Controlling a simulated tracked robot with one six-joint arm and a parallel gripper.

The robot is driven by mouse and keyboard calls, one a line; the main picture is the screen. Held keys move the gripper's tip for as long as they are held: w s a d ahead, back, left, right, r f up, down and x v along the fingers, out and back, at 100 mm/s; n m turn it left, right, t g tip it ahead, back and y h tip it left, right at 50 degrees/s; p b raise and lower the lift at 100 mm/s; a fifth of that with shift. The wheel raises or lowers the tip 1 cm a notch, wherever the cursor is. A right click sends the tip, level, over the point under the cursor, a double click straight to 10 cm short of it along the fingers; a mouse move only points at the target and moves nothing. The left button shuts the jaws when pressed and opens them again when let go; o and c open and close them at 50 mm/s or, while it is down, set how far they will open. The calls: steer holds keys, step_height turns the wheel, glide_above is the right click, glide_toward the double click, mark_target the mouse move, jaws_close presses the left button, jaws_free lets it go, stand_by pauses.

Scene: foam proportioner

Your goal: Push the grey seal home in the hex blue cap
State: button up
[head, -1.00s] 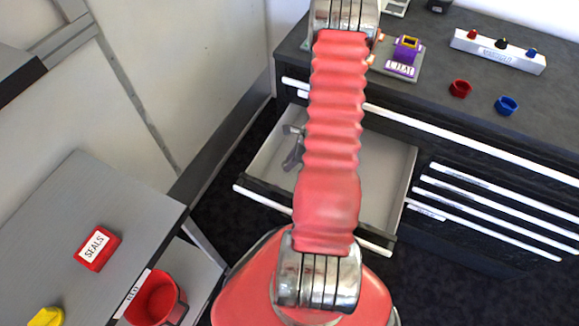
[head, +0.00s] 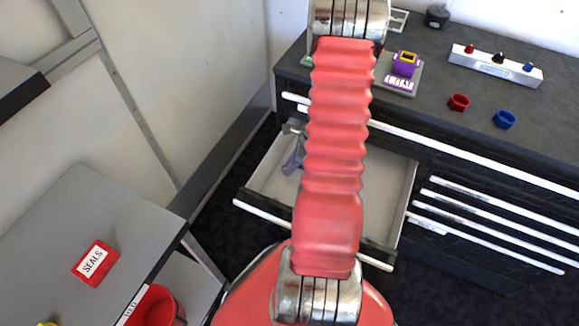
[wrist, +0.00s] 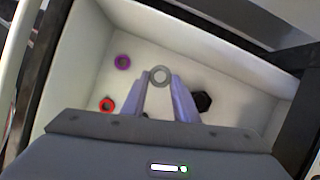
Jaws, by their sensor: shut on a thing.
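The grey seal (wrist: 159,76), a small ring, is between the fingertips of my gripper (wrist: 160,80) in the wrist view. The gripper is shut on it, over the open white drawer (wrist: 225,70). I cannot tell how high above the drawer floor it is. In the head view my arm hides most of the gripper; a grey-purple part shows at the drawer's left side. The hex blue cap (head: 505,119) stands on the dark bench top at the right, well away from the gripper.
A purple ring (wrist: 123,62), a red ring (wrist: 107,105) and a black hex piece (wrist: 203,101) lie in the drawer. On the bench are a red cap (head: 459,102), a white block with knobs (head: 495,66) and a purple fixture (head: 404,66). A red SEALS box (head: 95,263) sits on the left table.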

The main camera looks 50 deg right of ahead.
steer(key=shift+w+a+r+n, duration=0.25)
steer(key=shift+a+n, duration=0.2)
steer(key=shift+n, duration=0.15)
steer(key=w+a+r+n+g, duration=0.4)
steer(key=w+a+r+n, duration=0.25)
steer(key=n, duration=0.45)
steer(key=w+a+r+n+g, duration=0.3)
steer(key=w+a+r+n, duration=0.25)
steer(key=r+n, duration=0.35)
steer(key=w+a+r+n, duration=0.2)
steer(key=w+a+n, duration=0.1)
steer(key=a, duration=0.3)
steer(key=w+a+r+n+g+h, duration=0.1)
steer(key=w+a+n, duration=0.1)
steer(key=a, duration=0.5)
steer(key=w+a+r+n+h, duration=0.1)
steer(key=w+a+r+n, duration=0.1)
steer(key=a, duration=0.4)
steer(key=shift+w+a+r+n, duration=0.2)
steer(key=shift+w+r+n, duration=0.1)
steer(key=shift+w+n, duration=0.55)
steer(key=shift+s, duration=0.2)
